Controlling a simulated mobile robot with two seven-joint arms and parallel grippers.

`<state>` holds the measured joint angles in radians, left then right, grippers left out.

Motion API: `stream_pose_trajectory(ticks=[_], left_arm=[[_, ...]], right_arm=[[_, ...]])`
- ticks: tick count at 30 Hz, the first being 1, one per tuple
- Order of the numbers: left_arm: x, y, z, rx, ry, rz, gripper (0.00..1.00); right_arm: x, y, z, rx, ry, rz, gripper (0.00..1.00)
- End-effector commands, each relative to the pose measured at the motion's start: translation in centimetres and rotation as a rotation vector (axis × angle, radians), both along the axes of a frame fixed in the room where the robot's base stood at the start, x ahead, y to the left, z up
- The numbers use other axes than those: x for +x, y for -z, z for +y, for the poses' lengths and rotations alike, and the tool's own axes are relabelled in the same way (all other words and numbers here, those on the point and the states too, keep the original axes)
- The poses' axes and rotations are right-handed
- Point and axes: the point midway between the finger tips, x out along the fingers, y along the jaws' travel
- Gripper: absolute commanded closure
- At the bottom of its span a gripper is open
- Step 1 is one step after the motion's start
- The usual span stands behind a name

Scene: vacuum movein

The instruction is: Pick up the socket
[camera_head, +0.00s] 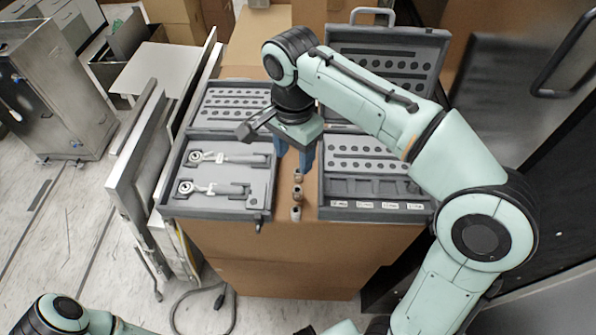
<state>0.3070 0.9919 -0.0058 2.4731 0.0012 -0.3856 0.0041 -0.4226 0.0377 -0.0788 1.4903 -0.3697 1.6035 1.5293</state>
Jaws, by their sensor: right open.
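Three small metal sockets stand in a row on the cardboard box top between two open cases: a far socket (298,175), a middle socket (297,192) and a near socket (296,213). My right gripper (294,160) points down just behind the far socket, with its blue fingers apart. No socket shows between the fingers, though the far socket is very close to them. My left arm shows only at the bottom left edge, and its gripper is out of the picture.
The left open case (175,199) holds two wrench-like tools (225,157). The right open case (375,213) has rows of holes and labelled slots. Both stand on the cardboard box (290,265). White panels lean at left; a dark door is at right.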

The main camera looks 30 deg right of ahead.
Motion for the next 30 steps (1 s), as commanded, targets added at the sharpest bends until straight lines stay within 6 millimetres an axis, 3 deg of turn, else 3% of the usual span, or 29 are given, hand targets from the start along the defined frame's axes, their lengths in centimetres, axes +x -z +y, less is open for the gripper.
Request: stream_pose_trajectory(ticks=[4, 12, 20, 30], left_arm=[[-0.4, 0.6, 0.0, 0.001, 0.0, 0.005, 0.57], [-1.3, 2.0, 0.0, 0.0, 0.0, 0.015, 0.57], [-1.5, 2.3, 0.0, 0.0, 0.0, 0.017, 0.57], [-1.9, 2.9, 0.0, 0.001, 0.0, 0.021, 0.57]], right_arm=[[-0.1, 1.5, 0.0, 0.0, -0.001, 0.004, 0.45], [-0.1, 6.7, -0.1, -0.001, 0.0, 0.005, 0.45], [0.0, 8.6, -0.1, -0.001, 0.0, 0.002, 0.45], [0.0, 13.1, -0.6, -0.001, 0.0, 0.003, 0.45]])
